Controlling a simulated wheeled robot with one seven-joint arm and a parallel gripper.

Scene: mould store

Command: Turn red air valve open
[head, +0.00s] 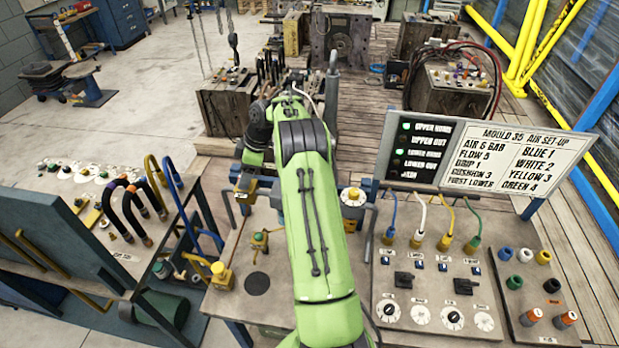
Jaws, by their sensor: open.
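My green arm reaches forward over the middle of the bench (232,300). My gripper (244,198) hangs at its far end, left of the arm, small and partly dark. It is open, and I see nothing between its fingers. I cannot make out a clearly red air valve; the arm covers the middle of the bench. A small brass-coloured valve or fitting with a green part (260,240) stands on the bench just below my gripper, apart from it as far as I can tell. Another yellow fitting (221,274) stands at the bench's left edge.
Right of the arm stands a panel with dials (421,315), coloured hoses and a sign, "Mould 35 air set-up" (520,155). At left, a stand holds looped hoses (128,208). Mould blocks (228,102) stand behind.

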